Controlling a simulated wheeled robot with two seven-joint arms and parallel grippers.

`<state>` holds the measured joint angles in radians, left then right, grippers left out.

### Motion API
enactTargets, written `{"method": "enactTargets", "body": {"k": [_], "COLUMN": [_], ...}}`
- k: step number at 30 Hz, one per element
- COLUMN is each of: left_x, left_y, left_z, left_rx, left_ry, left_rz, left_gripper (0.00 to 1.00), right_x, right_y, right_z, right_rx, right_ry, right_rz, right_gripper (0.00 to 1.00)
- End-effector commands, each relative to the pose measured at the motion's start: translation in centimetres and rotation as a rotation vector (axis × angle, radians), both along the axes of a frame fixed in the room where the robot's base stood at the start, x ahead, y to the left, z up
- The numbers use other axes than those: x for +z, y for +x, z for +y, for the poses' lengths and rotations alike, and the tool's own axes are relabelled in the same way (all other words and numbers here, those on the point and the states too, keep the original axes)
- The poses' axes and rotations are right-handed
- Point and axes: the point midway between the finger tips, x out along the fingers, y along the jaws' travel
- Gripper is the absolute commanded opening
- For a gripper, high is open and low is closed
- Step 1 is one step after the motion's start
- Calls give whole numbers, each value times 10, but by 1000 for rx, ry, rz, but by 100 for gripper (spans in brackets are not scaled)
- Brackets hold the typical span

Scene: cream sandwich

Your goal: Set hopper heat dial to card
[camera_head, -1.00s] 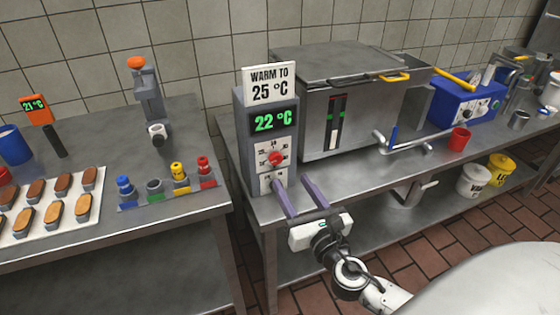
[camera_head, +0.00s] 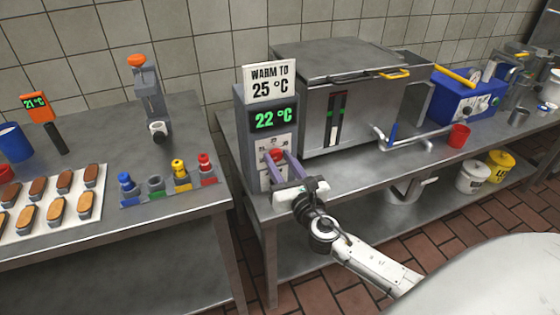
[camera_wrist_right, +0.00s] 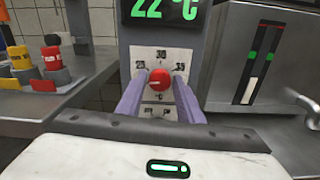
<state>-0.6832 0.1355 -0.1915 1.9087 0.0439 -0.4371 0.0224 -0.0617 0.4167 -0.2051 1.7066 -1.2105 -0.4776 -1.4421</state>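The heat dial is a red knob (camera_head: 277,155) on a white scale plate on the front of the grey control box (camera_head: 245,150). In the right wrist view the knob (camera_wrist_right: 159,79) shows with the marks 25, 30 and 35 around it; I cannot read its pointer clearly. The card (camera_head: 270,82) on top of the box reads "WARM TO 25 °C". The green display (camera_head: 273,119) reads 22 °C. My right gripper (camera_wrist_right: 160,86) is open, with one purple finger on each side of the knob and small gaps visible. My left gripper is not in view.
The steel hopper (camera_head: 365,105) stands right of the control box, with a pipe and blue-handled lever (camera_head: 391,137) in front. A red cup (camera_head: 459,136) is farther right.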

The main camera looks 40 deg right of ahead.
Motion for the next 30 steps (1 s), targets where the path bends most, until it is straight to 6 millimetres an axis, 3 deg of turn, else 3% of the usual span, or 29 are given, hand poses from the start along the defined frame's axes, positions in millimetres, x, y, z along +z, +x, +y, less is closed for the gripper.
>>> {"method": "enactTargets", "body": {"k": [1, 5, 17, 30], "left_x": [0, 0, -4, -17], "left_y": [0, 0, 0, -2], "left_z": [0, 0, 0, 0], "left_rx": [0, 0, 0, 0], "left_ry": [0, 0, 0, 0], "left_rz": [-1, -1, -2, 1], "left_gripper": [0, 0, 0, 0], "right_x": [0, 0, -1, -1], "right_y": [0, 0, 0, -1], "right_z": [0, 0, 0, -1], "right_rx": [0, 0, 0, 0], "right_ry": [0, 0, 92, 407], "right_rz": [0, 0, -23, -99], "right_gripper": [24, 5, 5, 5]}}
